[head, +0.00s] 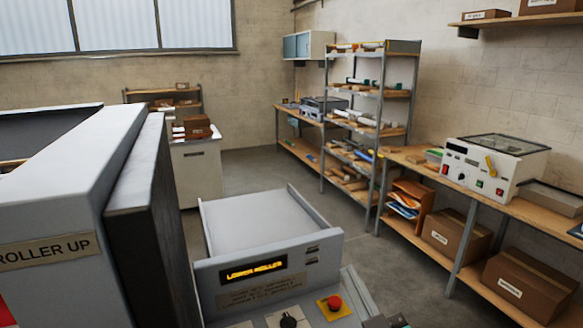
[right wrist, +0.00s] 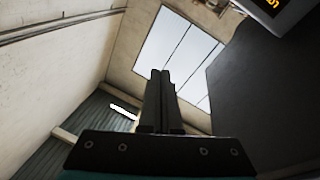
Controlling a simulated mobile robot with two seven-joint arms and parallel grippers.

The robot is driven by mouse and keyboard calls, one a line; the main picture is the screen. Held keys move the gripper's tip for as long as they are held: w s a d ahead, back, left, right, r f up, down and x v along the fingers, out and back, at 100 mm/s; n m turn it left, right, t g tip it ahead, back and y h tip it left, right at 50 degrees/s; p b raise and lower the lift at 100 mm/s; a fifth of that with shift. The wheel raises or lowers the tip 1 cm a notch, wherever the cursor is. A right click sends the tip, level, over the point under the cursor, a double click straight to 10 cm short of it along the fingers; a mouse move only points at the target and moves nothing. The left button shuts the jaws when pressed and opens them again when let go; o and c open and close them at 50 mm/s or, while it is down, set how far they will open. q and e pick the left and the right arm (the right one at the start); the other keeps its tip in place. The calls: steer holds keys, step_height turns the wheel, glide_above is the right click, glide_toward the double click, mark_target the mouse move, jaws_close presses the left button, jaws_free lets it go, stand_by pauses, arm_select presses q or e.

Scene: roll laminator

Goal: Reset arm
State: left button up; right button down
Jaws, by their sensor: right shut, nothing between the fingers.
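My right gripper (right wrist: 160,74) is shut and empty in the right wrist view, its two dark fingers together and pointing up at the window and wall. In the head view a small dark part at the bottom edge may be this gripper (head: 388,321), mostly cut off. The roll laminator (head: 75,165) fills the left, with a "ROLLER UP" label. Its control panel (head: 225,299) has a lit display reading "LOWER ROLLER", a black knob (head: 289,320) and a red button (head: 334,303). The display corner also shows in the right wrist view (right wrist: 271,4). My left gripper is not in view.
A workbench (head: 413,164) on the right holds a white device (head: 480,180), with cardboard boxes (head: 455,237) below. A metal shelf (head: 373,93) stands behind it. A white cabinet (head: 198,172) stands at the back. The grey floor (head: 255,173) between them is clear.

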steer(key=s+d+f+m+g+h, duration=0.35)
steer(key=d+f+m+h, duration=0.2)
steer(key=f, duration=0.25)
steer(key=s+f+g, duration=0.6)
steer(key=s+f, duration=0.1)
steer(key=s, duration=0.3)
steer(key=s+f+g, duration=0.7)
steer(key=s+f, duration=0.1)
steer(key=s, duration=0.2)
step_height(320, 180, down, 34)
steer(key=s+b, duration=0.2)
steer(key=b, duration=1)
steer(key=s+d+f+g+b, duration=0.1)
steer(key=s+f+b, duration=0.4)
steer(key=f, duration=0.6)
steer(key=s+d+f+g+b, duration=0.1)
steer(key=s+f+b, duration=0.4)
steer(key=s+f, duration=0.5)
step_height(320, 180, down, 2)
steer(key=shift+d+f+n+y, duration=0.1)
steer(key=shift+d+n+y, duration=0.25)
steer(key=shift+d, duration=0.35)
steer(key=shift+s+d, duration=0.1)
steer(key=shift+s, duration=0.2)
